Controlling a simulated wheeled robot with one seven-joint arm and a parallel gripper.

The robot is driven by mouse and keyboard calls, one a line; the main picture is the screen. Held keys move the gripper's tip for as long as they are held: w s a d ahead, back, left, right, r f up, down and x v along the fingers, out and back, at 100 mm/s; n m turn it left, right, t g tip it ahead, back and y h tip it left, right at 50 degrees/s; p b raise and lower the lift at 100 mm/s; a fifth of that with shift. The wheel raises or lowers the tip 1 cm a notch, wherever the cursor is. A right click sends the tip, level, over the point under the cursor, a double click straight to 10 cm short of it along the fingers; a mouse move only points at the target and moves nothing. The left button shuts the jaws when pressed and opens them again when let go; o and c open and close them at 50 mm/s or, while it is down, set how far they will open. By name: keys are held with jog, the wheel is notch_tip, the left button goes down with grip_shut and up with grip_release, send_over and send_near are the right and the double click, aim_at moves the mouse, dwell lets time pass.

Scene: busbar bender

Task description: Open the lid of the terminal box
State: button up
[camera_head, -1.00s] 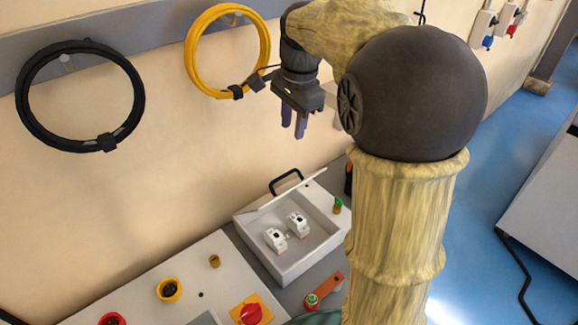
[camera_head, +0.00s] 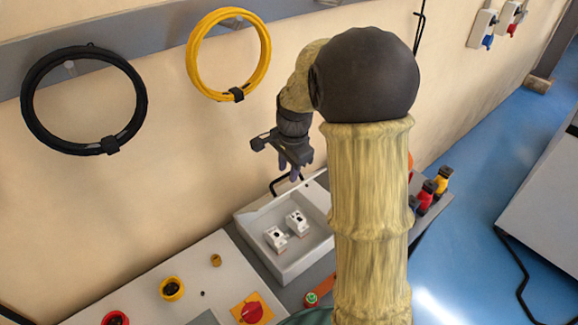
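The terminal box (camera_head: 283,269) is a shallow grey box on the bench, and its inside shows two white terminal blocks (camera_head: 286,231). A thin pale panel, which looks like the lid (camera_head: 262,203), runs along the back edge, seen nearly edge-on. A black handle (camera_head: 275,186) stands behind it. My gripper (camera_head: 289,172) points down just above the handle and the back of the box. Its two dark fingers look apart, with nothing visible between them. Whether they touch the handle cannot be told. My arm hides the right side of the box.
A panel with a red knob on a yellow plate (camera_head: 251,310) and other buttons (camera_head: 172,288) lies front left. Black (camera_head: 33,118) and yellow (camera_head: 191,62) cable coils hang on the wall. Red (camera_head: 427,194) and yellow (camera_head: 442,180) items stand right of my arm.

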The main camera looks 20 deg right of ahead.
grip_shut()
jog(key=shift+w+a+r+p, duration=0.15)
jog(key=shift+w+r+p, duration=0.25)
jog(key=shift+p, duration=0.1)
jog(key=w+p, duration=0.1)
jog(key=w+a+r+p, duration=0.1)
jog(key=w, duration=0.2)
jog(key=shift+w+a+r+p, duration=0.1)
jog(key=shift+a+r+p, duration=0.1)
jog(key=shift+a+p, duration=0.2)
